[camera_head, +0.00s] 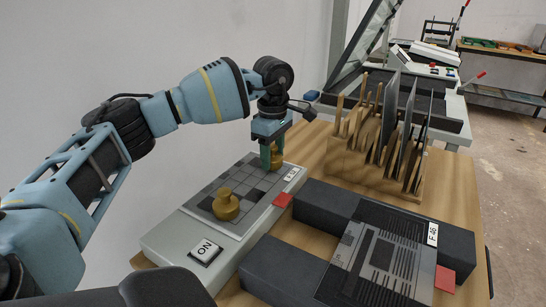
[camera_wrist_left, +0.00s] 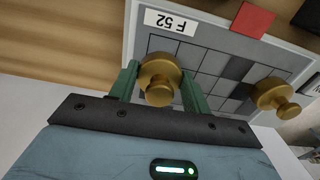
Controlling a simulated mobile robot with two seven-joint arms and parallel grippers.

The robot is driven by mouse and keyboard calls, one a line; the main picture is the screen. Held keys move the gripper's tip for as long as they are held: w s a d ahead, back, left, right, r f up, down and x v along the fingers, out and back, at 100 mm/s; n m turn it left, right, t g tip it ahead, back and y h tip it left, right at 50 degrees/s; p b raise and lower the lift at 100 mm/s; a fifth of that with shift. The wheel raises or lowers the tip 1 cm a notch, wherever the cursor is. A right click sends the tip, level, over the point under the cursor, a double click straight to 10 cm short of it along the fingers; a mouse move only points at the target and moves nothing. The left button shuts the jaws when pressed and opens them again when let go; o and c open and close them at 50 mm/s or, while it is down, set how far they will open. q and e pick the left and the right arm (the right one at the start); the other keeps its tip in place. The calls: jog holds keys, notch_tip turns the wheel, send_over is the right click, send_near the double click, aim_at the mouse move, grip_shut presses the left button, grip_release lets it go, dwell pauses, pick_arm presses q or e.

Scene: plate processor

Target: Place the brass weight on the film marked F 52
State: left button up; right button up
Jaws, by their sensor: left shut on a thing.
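The film marked F 52 (camera_head: 243,182) is a grey checkered sheet lying on a white light box (camera_head: 165,240); its label reads F 52 in the left wrist view (camera_wrist_left: 171,21). My left gripper (camera_head: 271,158) is over the film's far end, near the label. Its green fingers are shut on a brass weight (camera_wrist_left: 160,80), a knobbed disc that is upright. I cannot tell whether this weight touches the film. A second brass weight (camera_head: 226,207) stands on the near part of the film, and it also shows in the left wrist view (camera_wrist_left: 274,96). My right gripper is out of view.
The light box has an ON button (camera_head: 205,251). To its right, dark blocks (camera_head: 327,207) carry a film marked F 46 (camera_head: 385,262). A wooden rack (camera_head: 350,165) of upright plates stands behind. Red squares (camera_head: 283,200) lie nearby. A machine with a raised lid stands further back.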

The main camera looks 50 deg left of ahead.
aim_at(273, 147)
pick_arm(q)
jog(key=shift+f, duration=0.3)
jog(key=o, duration=1.3)
jog(key=shift+f, duration=0.1)
notch_tip(273, 147, up, 12)
jog(key=shift+r+p, duration=0.1)
jog(key=shift+p, duration=0.8)
